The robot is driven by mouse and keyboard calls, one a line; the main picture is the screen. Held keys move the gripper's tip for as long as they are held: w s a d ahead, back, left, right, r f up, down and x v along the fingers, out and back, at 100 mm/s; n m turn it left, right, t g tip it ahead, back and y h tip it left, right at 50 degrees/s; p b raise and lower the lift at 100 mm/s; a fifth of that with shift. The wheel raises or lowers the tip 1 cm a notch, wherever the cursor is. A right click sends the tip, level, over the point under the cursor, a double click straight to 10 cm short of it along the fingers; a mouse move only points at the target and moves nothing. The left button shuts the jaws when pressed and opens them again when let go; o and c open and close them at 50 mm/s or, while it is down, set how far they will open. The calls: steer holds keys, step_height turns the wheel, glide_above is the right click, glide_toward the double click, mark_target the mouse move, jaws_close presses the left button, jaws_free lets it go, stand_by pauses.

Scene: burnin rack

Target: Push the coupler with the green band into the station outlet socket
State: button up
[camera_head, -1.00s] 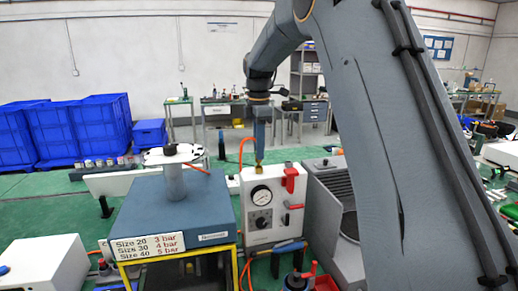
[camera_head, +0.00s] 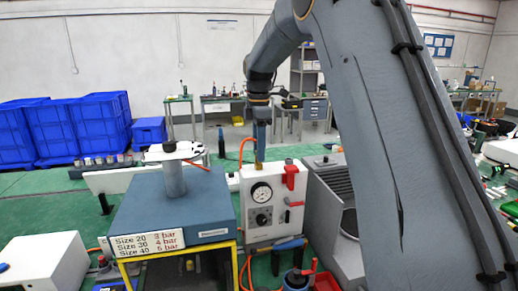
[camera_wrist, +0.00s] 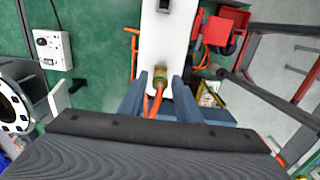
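My gripper (camera_wrist: 160,82) points down at the top of the station (camera_head: 278,207), a white box with a gauge. In the wrist view its two blue-grey fingers stand apart, one on each side of the coupler (camera_wrist: 160,76), with a narrow gap showing. The coupler looks brass and greenish; the green band is too small to make out clearly. In the head view the coupler (camera_head: 259,167) stands upright at the station's top, just below the fingertips. An orange hose (camera_wrist: 155,103) runs from it between the fingers. The outlet socket is hidden under the coupler, so its seating depth cannot be seen.
A blue stand (camera_head: 205,222) with a pressure sign and a round flanged post (camera_head: 174,180) stands left of the station. A dark grey ribbed unit (camera_head: 335,205) stands close on its right. Red handles (camera_head: 291,177) stick out from the station's front.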

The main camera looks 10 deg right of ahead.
steer(key=shift+o, duration=0.6)
steer(key=shift+r, duration=0.1)
steer(key=shift+r+b, duration=1.6)
steer(key=shift+r, duration=2.25)
